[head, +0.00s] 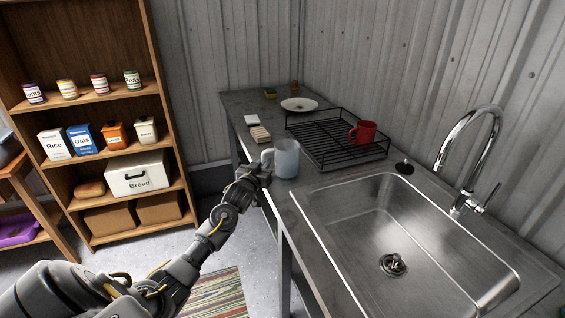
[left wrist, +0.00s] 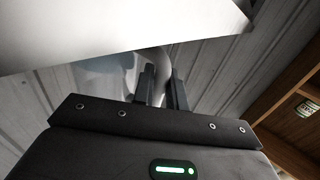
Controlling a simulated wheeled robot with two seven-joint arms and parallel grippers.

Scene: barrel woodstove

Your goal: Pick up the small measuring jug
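The small measuring jug (head: 287,160) is pale and translucent. It is at the near left edge of the counter, upright, with its handle toward the left. In the left wrist view the jug (left wrist: 108,76) is partly hidden behind a finger and the pale counter edge. My left gripper (head: 262,172) is at the handle side of the jug. In the left wrist view its two dark fingers (left wrist: 162,88) stand close together with the curved handle between them. I cannot see clear space under the jug. My right gripper is not in view.
The counter (head: 262,108) holds a black dish rack (head: 318,137) with a red mug (head: 363,132), a white plate (head: 299,104) and small blocks. A steel sink (head: 370,225) with a tap (head: 480,150) is at the right. A wooden shelf (head: 150,60) with food stands at the left.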

